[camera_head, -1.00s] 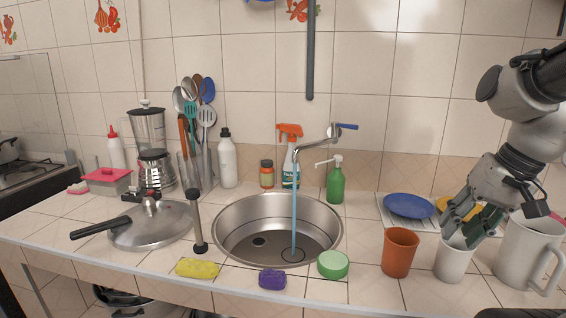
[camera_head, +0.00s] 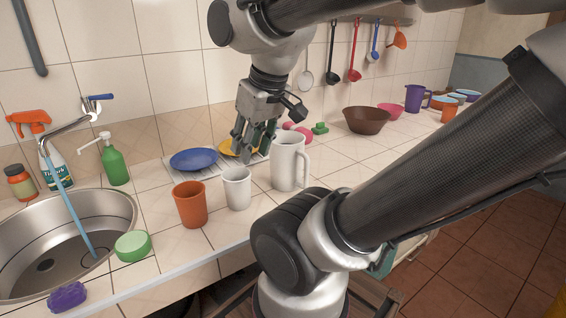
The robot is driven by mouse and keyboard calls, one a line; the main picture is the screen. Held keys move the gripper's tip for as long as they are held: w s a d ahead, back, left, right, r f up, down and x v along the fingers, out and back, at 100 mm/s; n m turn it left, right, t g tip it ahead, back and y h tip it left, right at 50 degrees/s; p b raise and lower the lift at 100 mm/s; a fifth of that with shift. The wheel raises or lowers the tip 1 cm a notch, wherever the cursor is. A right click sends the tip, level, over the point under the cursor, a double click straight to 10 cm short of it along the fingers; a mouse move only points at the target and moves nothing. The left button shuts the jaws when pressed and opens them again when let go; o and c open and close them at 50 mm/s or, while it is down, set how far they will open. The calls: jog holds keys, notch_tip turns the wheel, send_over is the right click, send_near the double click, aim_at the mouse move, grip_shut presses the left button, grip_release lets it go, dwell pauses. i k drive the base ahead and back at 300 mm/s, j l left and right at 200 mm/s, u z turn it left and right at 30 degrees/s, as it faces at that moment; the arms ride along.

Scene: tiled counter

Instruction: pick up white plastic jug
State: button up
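The white plastic jug (camera_head: 285,165) stands upright on the tiled counter at the middle of the picture, with its handle on the right side. My gripper (camera_head: 254,152) points down just to the left of and behind the jug, above the back of the counter. Its dark green fingers look spread apart with nothing held between them. I cannot tell whether a finger touches the jug's rim.
A white cup (camera_head: 237,190) and an orange cup (camera_head: 190,207) stand left of the jug. A blue plate (camera_head: 194,159) and a yellow plate (camera_head: 226,148) lie behind them. A brown bowl (camera_head: 367,121) sits farther right.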

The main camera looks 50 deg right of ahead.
aim_at(287, 153)
jog(key=j+z, duration=0.35)
jog(key=j, duration=0.15)
jog(key=j+z, duration=0.35)
jog(key=k+j+z, duration=0.15)
jog(key=j+z, duration=0.15)
jog(key=j, duration=0.25)
